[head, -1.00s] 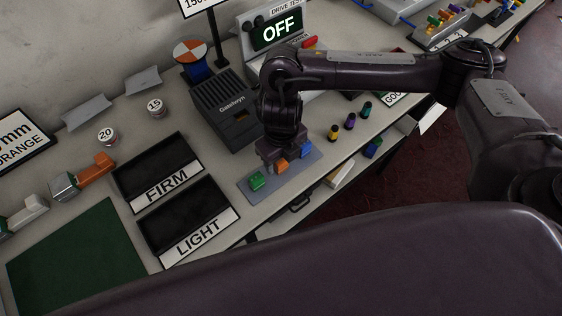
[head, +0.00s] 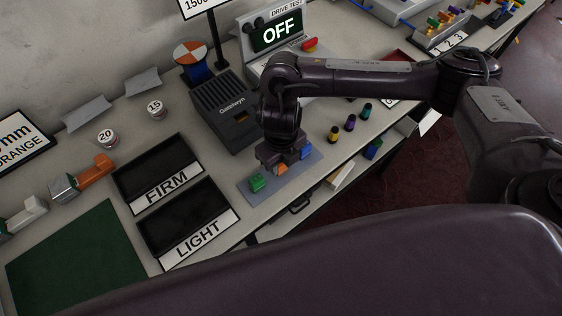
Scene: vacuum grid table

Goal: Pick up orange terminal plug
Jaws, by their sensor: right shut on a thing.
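The orange terminal plug (head: 281,169) is on or just above a grey mat (head: 300,177), between a green plug (head: 256,182) on its left and a blue plug (head: 306,152) on its right. My right gripper (head: 279,162) points down over the mat and is shut on the orange plug. The fingers hide part of the plug, and I cannot tell whether it touches the mat. My left gripper is out of view.
The grey Gatchwyn box (head: 225,112) stands behind the gripper. The FIRM tray (head: 158,170) and LIGHT tray (head: 187,220) lie to the left. Small yellow, purple and teal cylinders (head: 350,123) stand to the right. The table's front edge is close to the mat.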

